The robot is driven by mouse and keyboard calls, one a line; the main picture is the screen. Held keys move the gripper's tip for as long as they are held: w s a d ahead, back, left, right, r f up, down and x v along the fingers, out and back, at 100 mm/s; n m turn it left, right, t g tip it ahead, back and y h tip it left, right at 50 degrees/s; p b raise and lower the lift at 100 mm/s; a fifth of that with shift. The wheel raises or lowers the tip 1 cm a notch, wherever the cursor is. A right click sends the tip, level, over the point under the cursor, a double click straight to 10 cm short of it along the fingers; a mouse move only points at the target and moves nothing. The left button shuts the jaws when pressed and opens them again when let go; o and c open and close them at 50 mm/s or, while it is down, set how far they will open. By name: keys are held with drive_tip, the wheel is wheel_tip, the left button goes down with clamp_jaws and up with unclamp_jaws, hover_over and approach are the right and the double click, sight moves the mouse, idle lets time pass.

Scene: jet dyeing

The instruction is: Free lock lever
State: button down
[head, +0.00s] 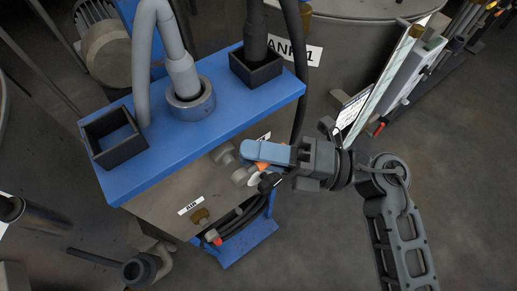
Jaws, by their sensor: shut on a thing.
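My gripper (252,157) reaches in from the right to the front of the blue-topped grey cabinet. Its light blue finger lies across small fittings there. The jaws are shut on a small orange piece (262,167), which seems to be the lock lever; it is mostly hidden by the finger. A black knob (269,183) and a pale round part (255,181) sit just below the jaws. Grey round fittings (225,154) stick out of the cabinet face to the left of the fingertip. Whether the lever is turned or still latched cannot be told.
The blue top (212,127) carries a grey hose in a round socket (192,106) and black square holders (113,137). Black hoses (238,221) hang below the gripper. A large tank (345,45) and a rack of long tools stand behind.

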sight(253, 170)
drive_tip(key=shift+f, duration=0.1)
idle(0.3)
